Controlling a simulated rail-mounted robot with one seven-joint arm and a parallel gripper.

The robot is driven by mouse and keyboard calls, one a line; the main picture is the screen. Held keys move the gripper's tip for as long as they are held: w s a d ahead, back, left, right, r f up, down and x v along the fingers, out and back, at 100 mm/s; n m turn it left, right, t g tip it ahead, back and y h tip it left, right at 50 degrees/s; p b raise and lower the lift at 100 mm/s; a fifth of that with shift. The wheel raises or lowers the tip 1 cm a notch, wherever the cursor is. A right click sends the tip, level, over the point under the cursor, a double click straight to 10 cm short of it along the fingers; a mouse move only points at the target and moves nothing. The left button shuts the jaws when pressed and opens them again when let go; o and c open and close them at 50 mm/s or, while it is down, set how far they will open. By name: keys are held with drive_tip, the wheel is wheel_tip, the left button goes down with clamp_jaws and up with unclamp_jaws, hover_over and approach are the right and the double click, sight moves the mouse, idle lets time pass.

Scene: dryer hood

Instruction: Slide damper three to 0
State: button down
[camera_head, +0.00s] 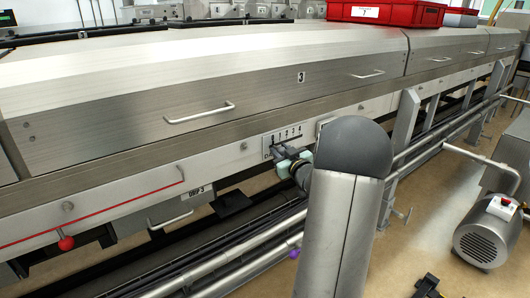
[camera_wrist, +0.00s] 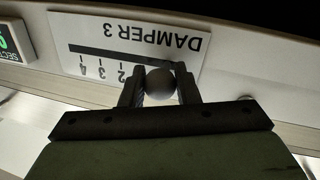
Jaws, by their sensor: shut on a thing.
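The damper 3 scale plate (camera_wrist: 150,45) is white with a dark slot and shows upside down in the wrist view. Its numbers rise toward the left. The round dark damper knob (camera_wrist: 160,83) sits between the two fingers of my gripper (camera_wrist: 159,86), which is shut on it. The knob lies to the right of the 1 mark, on the low side of the scale. The 0 mark is not visible. In the head view my gripper (camera_head: 285,165) is at the plate (camera_head: 282,138) on the front rail, and the knob is hidden there.
The steel hood with label 3 (camera_head: 301,77) and its handle (camera_head: 199,112) are above the rail. A red-knobbed lever (camera_head: 66,243) is at the left. A green-digit display (camera_wrist: 8,42) is beside the plate. Pipes run below; a motor (camera_head: 487,240) stands right.

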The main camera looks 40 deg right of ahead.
drive_tip(key=shift+w+a+f, duration=0.1)
drive_tip(key=shift+a+f, duration=0.05)
drive_tip(key=shift+a, duration=0.1)
drive_tip(key=c, duration=1.1)
unclamp_jaws()
drive_tip(key=shift+a, duration=0.1)
drive_tip(key=shift+s, duration=0.45)
drive_tip(key=p+v, duration=0.1)
drive_tip(key=v, duration=1.5)
drive_tip(key=shift+s, duration=0.35)
